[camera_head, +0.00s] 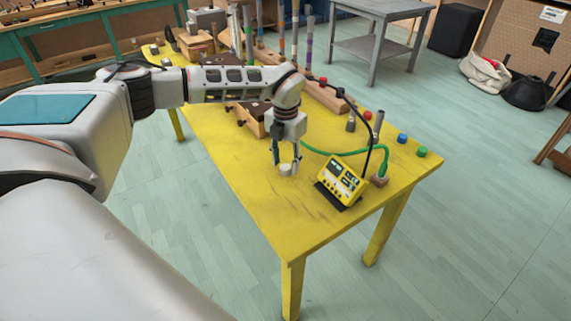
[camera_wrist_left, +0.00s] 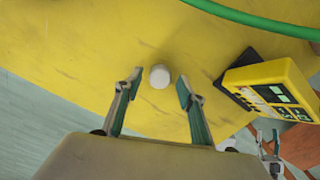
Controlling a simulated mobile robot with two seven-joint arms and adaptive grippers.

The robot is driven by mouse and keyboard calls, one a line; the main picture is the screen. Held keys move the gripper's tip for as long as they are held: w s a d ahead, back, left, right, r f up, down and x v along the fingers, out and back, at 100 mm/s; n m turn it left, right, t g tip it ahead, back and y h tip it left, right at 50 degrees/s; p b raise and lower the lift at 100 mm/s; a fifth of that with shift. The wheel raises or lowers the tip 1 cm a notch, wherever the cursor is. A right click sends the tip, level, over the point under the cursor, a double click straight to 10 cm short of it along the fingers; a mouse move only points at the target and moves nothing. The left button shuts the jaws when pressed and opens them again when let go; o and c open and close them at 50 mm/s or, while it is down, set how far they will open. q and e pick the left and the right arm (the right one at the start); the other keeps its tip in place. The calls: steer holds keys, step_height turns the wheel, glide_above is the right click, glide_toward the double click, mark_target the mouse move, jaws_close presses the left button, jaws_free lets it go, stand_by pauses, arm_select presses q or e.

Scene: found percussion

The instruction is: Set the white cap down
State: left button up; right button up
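The white cap (camera_head: 285,169) is a small, pale, round piece at the yellow table's near part, just below my left gripper (camera_head: 286,160). It appears to rest on the tabletop. In the left wrist view the cap (camera_wrist_left: 159,76) lies between the tips of my left gripper (camera_wrist_left: 160,84). The fingers are spread, with a gap showing on each side of the cap. A small gripper-like shape, seemingly my right gripper (camera_wrist_left: 269,143), shows at the lower right of the left wrist view. It is too small to tell how its fingers stand.
A yellow meter box (camera_head: 342,181) stands right of the cap, with a green cable (camera_head: 320,151) arching behind. Blue (camera_head: 402,138) and green (camera_head: 422,152) caps sit near the right edge. Wooden blocks and tubes fill the table's far part. The yellow table (camera_head: 270,215) is clear in front.

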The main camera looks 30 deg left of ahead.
mark_target(285, 167)
arm_select(q)
step_height(285, 167, up, 11)
steer(key=p, duration=0.1)
stand_by(0.7)
